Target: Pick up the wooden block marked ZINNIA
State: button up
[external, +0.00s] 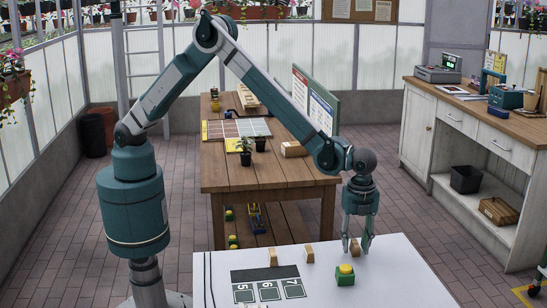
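Several small wooden blocks stand along the back part of the white tabletop: one at the left (273,257), one in the middle (309,254) and one at the right (354,247). No lettering on them is readable, so I cannot tell which is marked ZINNIA. My gripper (357,249) points down over the right block. Its fingers are spread, one on each side of that block in the picture. Contact between fingers and block is too small to make out.
A green block with a yellow knob (345,275) sits just in front of my gripper. A dark panel numbered 5, 6 and 7 (268,273) lies at the left of the white tabletop (400,285). A wooden bench (285,178) with pots stands behind.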

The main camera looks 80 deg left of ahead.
aim_at(356, 243)
jog(key=c, duration=0.9)
jog(key=shift+r+p, duration=0.55)
jog(key=shift+r, duration=4.45)
